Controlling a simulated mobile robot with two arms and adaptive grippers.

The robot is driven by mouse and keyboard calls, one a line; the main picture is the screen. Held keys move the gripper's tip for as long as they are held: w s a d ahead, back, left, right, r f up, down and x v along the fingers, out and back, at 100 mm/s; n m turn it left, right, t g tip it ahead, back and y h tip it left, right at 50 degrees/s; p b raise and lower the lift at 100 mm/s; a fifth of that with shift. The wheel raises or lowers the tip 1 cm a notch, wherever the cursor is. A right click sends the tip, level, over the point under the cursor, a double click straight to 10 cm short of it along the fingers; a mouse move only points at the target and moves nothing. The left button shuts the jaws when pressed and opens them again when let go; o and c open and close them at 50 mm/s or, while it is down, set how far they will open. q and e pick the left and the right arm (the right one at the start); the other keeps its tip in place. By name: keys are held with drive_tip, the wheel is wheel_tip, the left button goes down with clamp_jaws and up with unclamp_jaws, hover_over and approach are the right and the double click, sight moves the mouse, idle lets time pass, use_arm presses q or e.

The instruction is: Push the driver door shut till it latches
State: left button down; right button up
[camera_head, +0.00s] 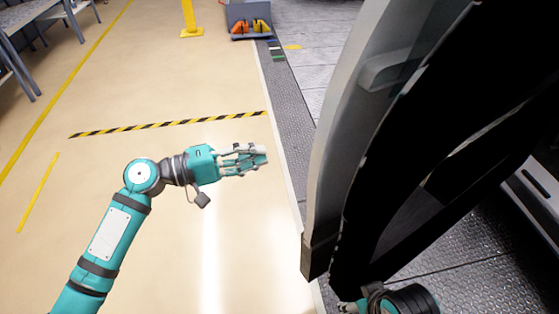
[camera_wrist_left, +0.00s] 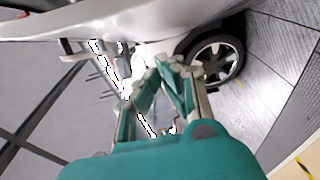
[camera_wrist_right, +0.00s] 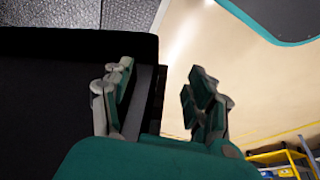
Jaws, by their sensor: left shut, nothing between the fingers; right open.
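The driver door (camera_head: 335,150) stands swung open at the right of the head view, its grey outer skin towards the left and its dark inner side towards the right. My left gripper (camera_head: 262,157) is shut and empty, left of the door's outer face with a gap between. In the left wrist view its fingertips (camera_wrist_left: 165,65) come together before a car body and wheel. My right gripper (camera_head: 352,306) is mostly cut off at the bottom of the head view, by the door's lower end. In the right wrist view it is open (camera_wrist_right: 160,85), with a dark panel edge between and behind the fingers.
A car wheel (camera_wrist_left: 217,62) shows in the left wrist view. A blue-grey cart (camera_head: 248,20) with orange items and a yellow post (camera_head: 190,18) stand at the back. A workbench (camera_head: 25,25) is far left. The beige floor left of the door is clear.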

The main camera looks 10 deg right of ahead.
use_arm(q)
drive_tip(key=s+d, duration=0.2)
drive_tip(key=d, duration=0.8)
drive_tip(key=shift+d, duration=0.25)
